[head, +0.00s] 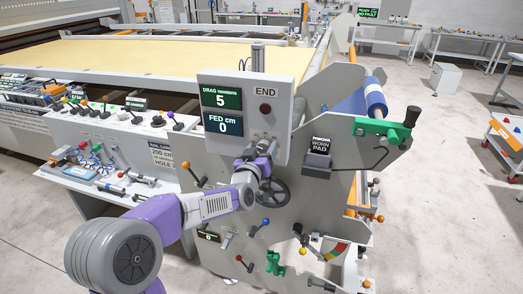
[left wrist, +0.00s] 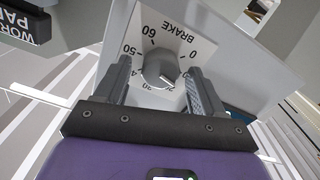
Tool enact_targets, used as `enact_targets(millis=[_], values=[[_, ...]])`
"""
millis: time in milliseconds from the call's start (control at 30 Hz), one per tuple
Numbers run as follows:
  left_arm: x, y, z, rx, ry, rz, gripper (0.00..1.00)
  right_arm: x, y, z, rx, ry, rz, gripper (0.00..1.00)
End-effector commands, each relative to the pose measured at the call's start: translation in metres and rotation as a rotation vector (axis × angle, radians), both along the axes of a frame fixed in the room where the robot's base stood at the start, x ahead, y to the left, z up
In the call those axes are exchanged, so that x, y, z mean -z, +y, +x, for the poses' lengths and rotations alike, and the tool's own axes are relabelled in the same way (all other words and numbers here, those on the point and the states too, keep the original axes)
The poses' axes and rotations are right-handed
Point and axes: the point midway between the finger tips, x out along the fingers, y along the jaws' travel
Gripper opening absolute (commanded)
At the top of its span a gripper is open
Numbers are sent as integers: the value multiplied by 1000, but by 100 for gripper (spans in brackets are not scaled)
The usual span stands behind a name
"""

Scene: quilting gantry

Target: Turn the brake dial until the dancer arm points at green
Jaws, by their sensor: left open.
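The brake dial (left wrist: 160,68) is a grey round knob on a white plate marked BRAKE, with numbers around it, in the left wrist view. My left gripper (left wrist: 161,72) is open, with one finger on each side of the dial; I cannot tell whether the fingers touch it. In the head view my left gripper (head: 262,163) is at the lower part of the grey END panel (head: 245,105), and the dial is hidden there. A coloured scale (head: 337,250) with red, yellow and green sits low on the machine's side plate. Which colour the dancer arm points at is too small to tell.
A black handwheel (head: 273,192) is close below my left gripper. Several ball-topped levers stick out of the side plate (head: 335,205). A WORN PAD box (head: 317,165) and a green crank holder (head: 380,130) are to the right. Open floor lies further right.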

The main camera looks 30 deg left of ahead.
Motion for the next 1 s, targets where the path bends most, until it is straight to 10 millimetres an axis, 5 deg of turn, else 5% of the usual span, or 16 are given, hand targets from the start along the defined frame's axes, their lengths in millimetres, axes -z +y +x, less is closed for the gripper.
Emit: enact_targets(millis=[367,1000], values=[[0,0,0,0,0,0,14,0,0,0,0,0,0,55],[0,-2,0,1,60,253,13,4,0,0,0,0,0,55]])
